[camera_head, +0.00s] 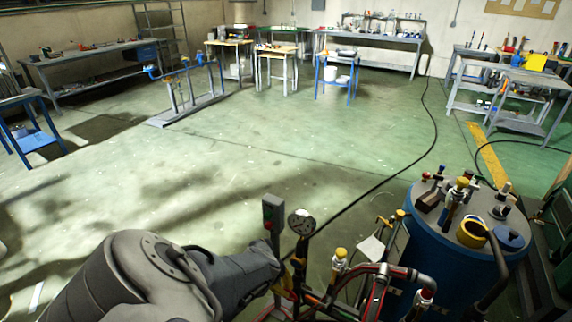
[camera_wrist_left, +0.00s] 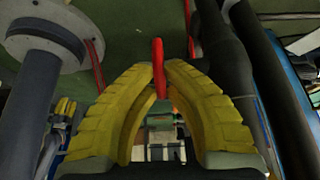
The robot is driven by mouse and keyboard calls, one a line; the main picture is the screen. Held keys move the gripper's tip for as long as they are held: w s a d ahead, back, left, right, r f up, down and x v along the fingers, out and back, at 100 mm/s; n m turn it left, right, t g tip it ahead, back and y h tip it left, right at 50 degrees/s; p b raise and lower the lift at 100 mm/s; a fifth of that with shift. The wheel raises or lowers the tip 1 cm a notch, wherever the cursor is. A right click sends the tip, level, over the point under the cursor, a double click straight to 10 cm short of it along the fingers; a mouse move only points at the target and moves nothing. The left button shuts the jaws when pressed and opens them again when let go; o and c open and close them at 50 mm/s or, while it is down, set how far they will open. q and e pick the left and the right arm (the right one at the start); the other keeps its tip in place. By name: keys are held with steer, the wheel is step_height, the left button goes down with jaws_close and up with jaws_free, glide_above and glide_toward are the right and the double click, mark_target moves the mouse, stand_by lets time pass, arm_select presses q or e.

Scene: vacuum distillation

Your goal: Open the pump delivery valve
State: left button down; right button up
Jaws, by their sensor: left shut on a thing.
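In the head view my left arm comes in from the lower left, and my left gripper (camera_head: 284,282) is among the pipework at the bottom centre. In the left wrist view its two yellow fingers (camera_wrist_left: 162,72) close in on a red lever-like handle (camera_wrist_left: 158,52), whose far end sticks out past the fingertips. The gripper is shut on this handle. I take it for the pump delivery valve's handle, but no label shows. The valve body is not clear in either view. My right gripper is not in view.
A round pressure gauge (camera_head: 302,222) and a post with a red and green box (camera_head: 272,213) stand close to the gripper. Red-wrapped pipes (camera_head: 385,271) and a large blue drum (camera_head: 432,262) stand to the right. The floor beyond is mostly clear, crossed by a black cable.

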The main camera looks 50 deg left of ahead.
arm_select(q)
steer(key=shift+s, duration=0.1)
steer(key=c, duration=1.5)
jaws_free()
steer(key=shift+a+r, duration=0.1)
steer(key=shift+r, duration=0.05)
steer(key=shift+v, duration=5.85)
